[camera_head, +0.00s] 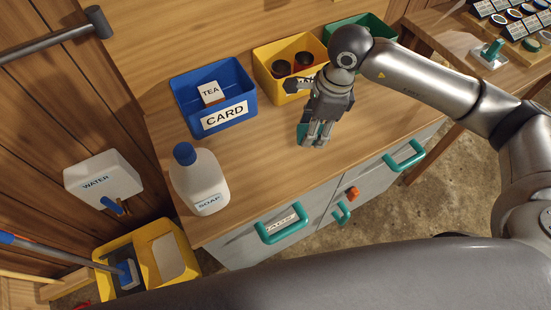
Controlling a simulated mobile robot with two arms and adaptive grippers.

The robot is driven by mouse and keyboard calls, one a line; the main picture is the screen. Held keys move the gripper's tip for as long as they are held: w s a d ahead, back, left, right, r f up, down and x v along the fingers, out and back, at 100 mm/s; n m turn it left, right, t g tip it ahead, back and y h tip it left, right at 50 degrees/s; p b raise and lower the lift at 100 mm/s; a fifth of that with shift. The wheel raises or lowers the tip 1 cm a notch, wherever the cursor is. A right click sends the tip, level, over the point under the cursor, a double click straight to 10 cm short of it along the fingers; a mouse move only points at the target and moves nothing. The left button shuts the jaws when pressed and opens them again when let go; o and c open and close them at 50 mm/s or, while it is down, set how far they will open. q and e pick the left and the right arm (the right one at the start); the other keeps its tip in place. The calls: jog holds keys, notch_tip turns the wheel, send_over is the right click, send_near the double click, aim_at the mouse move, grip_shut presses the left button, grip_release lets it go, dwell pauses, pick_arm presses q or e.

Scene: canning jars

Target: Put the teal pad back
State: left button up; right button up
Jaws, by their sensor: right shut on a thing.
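My right gripper (318,135) points down at the wooden counter, in front of the yellow bin. It is shut on the teal pad (302,131), of which only a narrow part shows at the left side of the fingers. The fingers hide the rest, and I cannot tell whether the pad touches the counter. My left gripper is out of view.
A blue bin (181,91) marked CARD holds a TEA box (211,93). The yellow bin (266,66) holds dark-topped jars; a green bin (386,28) stands behind my arm. A soap bottle (203,185) stands front left. Drawers with teal handles (284,230) are below.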

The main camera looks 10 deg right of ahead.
jog(key=s+a+r+n+p, duration=0.1)
jog(key=s+a+r+n, duration=0.15)
jog(key=s+a, duration=0.4)
jog(key=s+a+r+n+p, duration=0.1)
jog(key=s+a+r+n, duration=0.15)
jog(key=s+a, duration=0.4)
jog(key=p, duration=0.3)
send_over(272, 165)
jog(key=shift+n+g, duration=0.3)
jog(key=shift+g, duration=0.1)
jog(key=f, duration=0.9)
jog(key=shift+s+d+f, duration=0.15)
jog(key=shift+s+f, duration=0.1)
jog(key=shift+f, duration=0.1)
jog(key=shift+w+f+p, duration=0.2)
jog(key=shift+f+p, duration=0.05)
jog(key=shift+p, duration=0.05)
notch_tip(272, 165, down, 2)
jog(key=shift+f+p, duration=0.1)
jog(key=shift+p, duration=0.55)
jog(key=shift+f, duration=0.75)
jog(key=o, duration=1)
jog(key=shift+r, duration=0.15)
jog(key=shift+c, duration=0.2)
